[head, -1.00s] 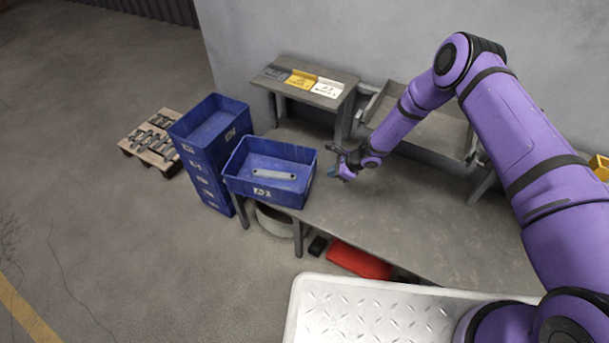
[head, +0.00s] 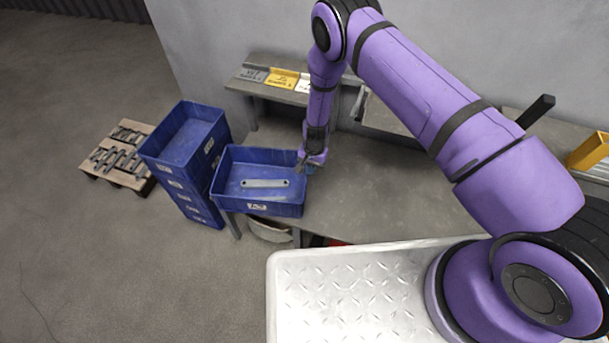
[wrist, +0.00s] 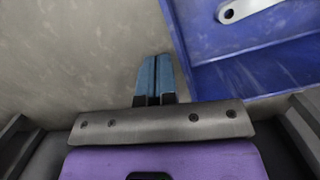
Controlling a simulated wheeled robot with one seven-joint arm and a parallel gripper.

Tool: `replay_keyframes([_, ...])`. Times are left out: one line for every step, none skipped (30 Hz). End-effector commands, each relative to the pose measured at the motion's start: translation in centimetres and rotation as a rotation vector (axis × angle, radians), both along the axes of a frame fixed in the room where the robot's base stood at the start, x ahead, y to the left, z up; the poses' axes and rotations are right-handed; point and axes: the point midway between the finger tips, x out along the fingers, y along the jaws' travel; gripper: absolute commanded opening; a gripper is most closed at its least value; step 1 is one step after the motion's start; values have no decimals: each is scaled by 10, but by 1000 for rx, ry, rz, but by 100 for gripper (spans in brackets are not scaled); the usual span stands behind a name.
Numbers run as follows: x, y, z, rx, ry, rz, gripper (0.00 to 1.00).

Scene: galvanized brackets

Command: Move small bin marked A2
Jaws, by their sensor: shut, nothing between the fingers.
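A blue bin (head: 232,199) stands on the left end of the grey bench, with a white label on its front too small to read surely. A flat grey bracket (head: 265,183) lies inside it. My gripper (head: 301,166) is at the bin's right end, pointing down. In the wrist view my blue-tipped fingers (wrist: 155,70) are shut with nothing between them, over bare bench just beside the bin's wall. The bin (wrist: 240,75) fills the right of that view, with the bracket's holed end (wrist: 245,8) inside. I cannot tell whether the fingers touch the rim.
Stacked blue bins (head: 180,150) stand on the floor left of the bench. A pallet (head: 118,155) with metal parts lies further left. A small raised shelf (head: 270,90) with grey, yellow and white plates is behind. The bench surface (head: 370,190) right of the bin is clear.

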Motion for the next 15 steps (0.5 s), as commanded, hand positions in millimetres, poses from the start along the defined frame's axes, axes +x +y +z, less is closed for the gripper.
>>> replay_keyframes([-7, 3, 0, 1, 1, 1, 0])
replay_keyframes([-12, 5, 0, 0, 1, 2, 0])
replay_keyframes([-19, 8, 0, 0, 2, 2, 0])
replay_keyframes([-24, 10, 0, 1, 2, 2, 0])
replay_keyframes([-30, 12, 0, 1, 2, 2, 0])
replay_keyframes([-36, 15, 1, 2, 1, 1, 0])
replay_keyframes([-41, 17, 1, 1, 1, 1, 0])
replay_keyframes([-47, 19, 1, 1, 2, 1, 0])
replay_keyframes([-54, 21, 1, 1, 1, 1, 0])
replay_keyframes([-59, 23, 1, 2, 1, 1, 0])
replay_keyframes([-64, 26, 0, 2, 1, 1, 0])
replay_keyframes([-71, 28, 0, 2, 2, 0, 0])
replay_keyframes([-76, 30, 1, 1, 2, 1, 0])
replay_keyframes([-81, 32, 0, 1, 2, 1, 0])
replay_keyframes([-87, 34, 0, 1, 1, 1, 0])
